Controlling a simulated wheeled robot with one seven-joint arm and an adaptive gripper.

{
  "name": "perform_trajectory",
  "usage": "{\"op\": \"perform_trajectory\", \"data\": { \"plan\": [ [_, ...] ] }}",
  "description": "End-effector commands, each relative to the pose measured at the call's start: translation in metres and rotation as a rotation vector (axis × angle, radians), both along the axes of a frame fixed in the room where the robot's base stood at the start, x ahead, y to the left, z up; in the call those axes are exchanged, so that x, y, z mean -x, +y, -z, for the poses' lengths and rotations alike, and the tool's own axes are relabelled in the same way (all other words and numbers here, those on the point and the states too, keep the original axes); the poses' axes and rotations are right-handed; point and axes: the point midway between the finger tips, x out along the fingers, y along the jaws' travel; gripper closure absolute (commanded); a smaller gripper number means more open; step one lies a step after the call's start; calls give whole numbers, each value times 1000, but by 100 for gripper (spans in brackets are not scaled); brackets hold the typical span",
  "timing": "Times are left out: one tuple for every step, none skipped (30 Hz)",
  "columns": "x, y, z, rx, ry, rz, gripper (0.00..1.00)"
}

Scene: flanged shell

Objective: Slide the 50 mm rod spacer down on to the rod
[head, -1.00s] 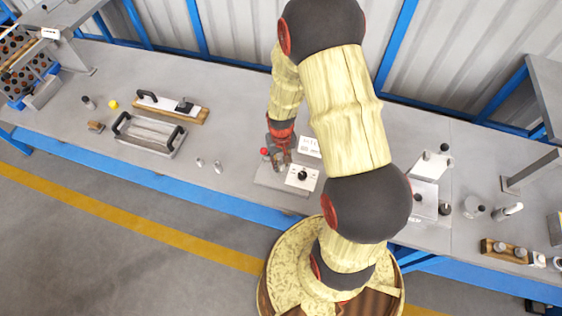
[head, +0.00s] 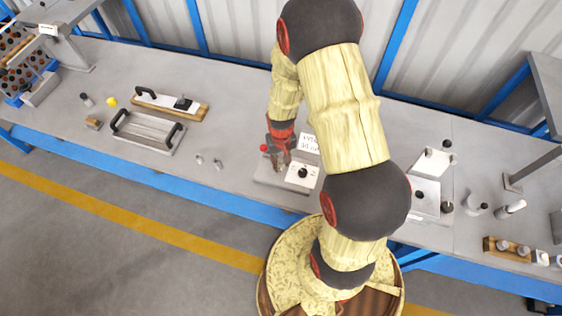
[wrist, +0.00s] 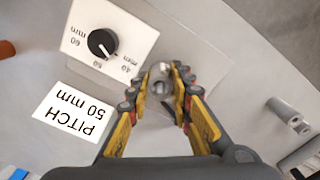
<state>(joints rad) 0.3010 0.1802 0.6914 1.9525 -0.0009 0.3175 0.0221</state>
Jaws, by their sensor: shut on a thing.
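My gripper (wrist: 160,90) is shut on a small metal cylinder (wrist: 159,72), which looks like the rod spacer. Its round end with a dark hole shows between the fingertips in the wrist view. In the head view my gripper (head: 281,160) points down over the grey base plate (head: 266,178), left of the white dial plate. The rod is not clearly visible; the fingers and the held piece cover that spot. I cannot tell whether the spacer is around the rod.
The white dial plate with a black knob (wrist: 102,42) and a "PITCH 50 mm" card (wrist: 75,112) lie close by.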

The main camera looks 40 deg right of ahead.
Motion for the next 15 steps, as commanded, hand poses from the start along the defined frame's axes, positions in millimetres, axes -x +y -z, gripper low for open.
{"op": "perform_trajectory", "data": {
  "plan": [
    [0,0,2,0,0,0,100],
    [0,0,2,0,0,0,100],
    [0,0,3,0,0,0,100],
    [0,0,4,0,0,0,100],
    [0,0,4,0,-1,0,78],
    [0,0,3,0,-1,0,76],
    [0,0,3,0,-1,0,74],
    [0,0,3,0,-1,0,72],
    [0,0,3,0,0,0,70],
    [0,0,3,0,0,0,68],
    [0,0,3,0,0,0,67],
    [0,0,3,0,0,0,64],
    [0,0,3,0,0,0,63],
    [0,0,3,0,0,0,61],
    [0,0,3,0,0,0,59]
  ]
}}
